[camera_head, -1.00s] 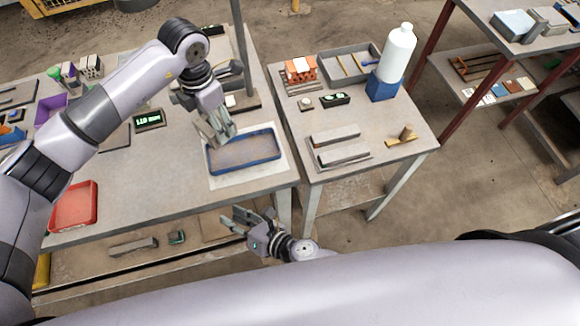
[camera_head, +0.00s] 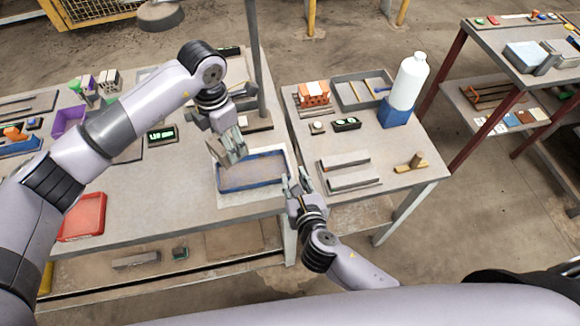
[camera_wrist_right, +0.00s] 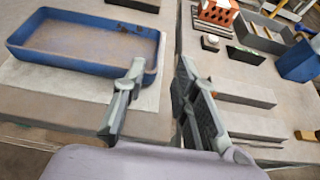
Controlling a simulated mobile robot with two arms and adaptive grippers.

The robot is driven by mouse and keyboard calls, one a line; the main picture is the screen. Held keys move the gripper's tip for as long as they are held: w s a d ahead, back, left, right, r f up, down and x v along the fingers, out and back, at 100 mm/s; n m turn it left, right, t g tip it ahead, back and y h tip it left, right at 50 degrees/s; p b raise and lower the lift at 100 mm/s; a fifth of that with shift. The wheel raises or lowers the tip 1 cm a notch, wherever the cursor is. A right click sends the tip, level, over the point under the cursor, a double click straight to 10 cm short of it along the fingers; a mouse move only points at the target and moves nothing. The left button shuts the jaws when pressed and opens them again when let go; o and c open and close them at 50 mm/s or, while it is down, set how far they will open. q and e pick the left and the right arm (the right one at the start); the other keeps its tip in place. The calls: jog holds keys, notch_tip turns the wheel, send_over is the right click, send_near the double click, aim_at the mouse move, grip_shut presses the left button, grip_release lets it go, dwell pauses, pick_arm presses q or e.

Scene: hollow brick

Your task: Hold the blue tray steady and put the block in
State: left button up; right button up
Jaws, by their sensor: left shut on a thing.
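The blue tray (camera_head: 252,187), a shallow rectangle with a brownish floor, lies on a pale mat near the table's front right corner; it also shows in the right wrist view (camera_wrist_right: 62,62). No block lies inside it. My left gripper (camera_head: 222,142) is above the tray's far left part, shut on a greyish block (camera_head: 235,148); the fingers partly hide the block. My right gripper (camera_head: 297,180) is open and empty beside the tray's right end. In the right wrist view its fingers (camera_wrist_right: 158,80) are apart, and the left finger overlaps the tray's right corner; contact is unclear.
A second table (camera_head: 350,205) stands right of a narrow gap, with grey bars (camera_head: 345,162), a white bottle (camera_head: 409,80) on a blue stand, an orange brick (camera_head: 313,93) and a grey bin (camera_head: 365,88). A red tray (camera_head: 82,216) lies at the front left. A post rises behind the blue tray.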

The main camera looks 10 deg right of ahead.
jog(key=x, duration=0.7)
jog(key=shift+w+f, duration=0.15)
jog(key=shift+w, duration=0.25)
grip_shut()
dwell(0.5)
